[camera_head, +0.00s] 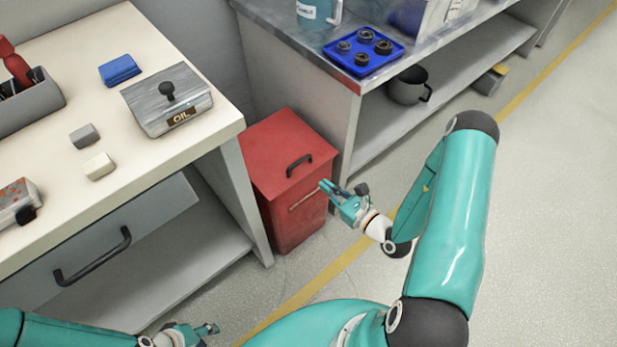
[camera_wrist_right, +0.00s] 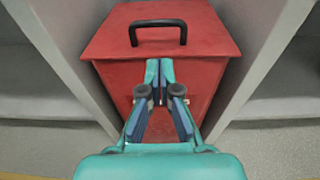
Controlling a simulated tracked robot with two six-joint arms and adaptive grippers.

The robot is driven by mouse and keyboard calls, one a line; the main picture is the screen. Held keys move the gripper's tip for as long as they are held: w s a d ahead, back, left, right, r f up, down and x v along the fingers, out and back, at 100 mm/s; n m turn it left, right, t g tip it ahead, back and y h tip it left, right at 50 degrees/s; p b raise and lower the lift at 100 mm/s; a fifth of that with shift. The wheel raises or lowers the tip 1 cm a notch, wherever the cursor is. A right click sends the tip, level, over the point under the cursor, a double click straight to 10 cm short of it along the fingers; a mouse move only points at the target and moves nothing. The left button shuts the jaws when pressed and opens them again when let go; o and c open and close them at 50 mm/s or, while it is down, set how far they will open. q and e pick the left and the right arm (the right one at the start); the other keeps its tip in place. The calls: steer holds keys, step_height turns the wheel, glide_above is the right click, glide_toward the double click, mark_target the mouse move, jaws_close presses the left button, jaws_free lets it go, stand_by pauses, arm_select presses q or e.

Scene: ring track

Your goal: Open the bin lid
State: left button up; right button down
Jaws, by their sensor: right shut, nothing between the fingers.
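The red bin (camera_head: 295,215) stands on the floor between the two benches. Its red lid (camera_head: 283,152) is closed and has a black handle (camera_head: 299,165) on top near the front edge. In the right wrist view the lid (camera_wrist_right: 205,38) and its handle (camera_wrist_right: 158,27) show above the fingers. My right gripper (camera_head: 324,186) is shut and empty, in front of the bin just below the lid's front edge. It also shows in the right wrist view (camera_wrist_right: 160,68). I cannot tell whether the fingertips touch the bin. My left gripper (camera_head: 208,329) is low at the bottom left, beside the bench.
A cream workbench (camera_head: 60,110) with a grey OIL box (camera_head: 168,98) and a drawer (camera_head: 110,245) stands left of the bin. A metal bench (camera_head: 300,45) with a blue tray (camera_head: 363,50) stands at the right. The floor (camera_head: 560,200) at the right is clear.

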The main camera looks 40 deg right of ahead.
mark_target(307, 171)
steer(key=w, duration=0.3)
steer(key=w+f, duration=0.1)
steer(key=w, duration=0.2)
steer(key=w+b, duration=0.1)
steer(key=w, duration=0.2)
steer(key=shift+w+a+f, duration=0.1)
steer(key=shift+w+f, duration=0.15)
steer(key=shift+w, duration=0.1)
